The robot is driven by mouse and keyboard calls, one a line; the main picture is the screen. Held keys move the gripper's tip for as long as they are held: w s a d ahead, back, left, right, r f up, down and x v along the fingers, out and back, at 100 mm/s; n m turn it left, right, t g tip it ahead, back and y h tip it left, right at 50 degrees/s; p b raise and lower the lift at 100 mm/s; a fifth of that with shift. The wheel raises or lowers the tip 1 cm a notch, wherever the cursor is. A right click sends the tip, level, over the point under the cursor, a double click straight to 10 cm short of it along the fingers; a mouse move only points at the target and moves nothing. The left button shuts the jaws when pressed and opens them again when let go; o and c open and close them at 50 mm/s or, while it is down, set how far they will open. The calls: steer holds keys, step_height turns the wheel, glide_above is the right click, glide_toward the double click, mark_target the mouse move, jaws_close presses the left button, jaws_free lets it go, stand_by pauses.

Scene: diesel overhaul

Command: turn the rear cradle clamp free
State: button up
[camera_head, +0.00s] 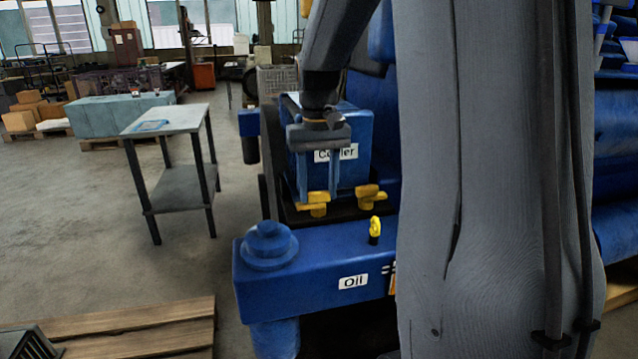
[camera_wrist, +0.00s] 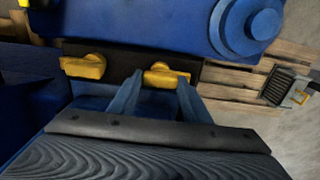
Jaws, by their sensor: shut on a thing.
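Two yellow cradle clamps sit on a dark strip in front of the blue cooler (camera_head: 352,138). My gripper (camera_head: 318,196) reaches down over the left yellow clamp (camera_head: 313,208) in the head view and is shut on it, one finger at each side. In the wrist view this clamp (camera_wrist: 166,77) lies between the fingertips (camera_wrist: 160,84). The other yellow clamp (camera_head: 367,193) stands free to its right; in the wrist view it is on the left (camera_wrist: 83,67). No label shows which clamp is the rear one.
The blue Oil unit (camera_head: 315,287) with its round cap (camera_head: 268,245) is just in front of the clamps. A yellow-ringed dipstick (camera_head: 375,229) stands on it. A grey table (camera_head: 175,122) is at left, with open floor around it. Wooden planks (camera_head: 130,330) lie front left.

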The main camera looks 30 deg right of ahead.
mark_target(319, 192)
steer(key=o, duration=1)
steer(key=shift+o, duration=0.2)
steer(key=shift+r, duration=0.1)
step_height(319, 192, up, 8)
steer(key=shift+f+b, duration=0.15)
steer(key=shift+b, duration=0.4)
steer(key=shift+s, duration=0.1)
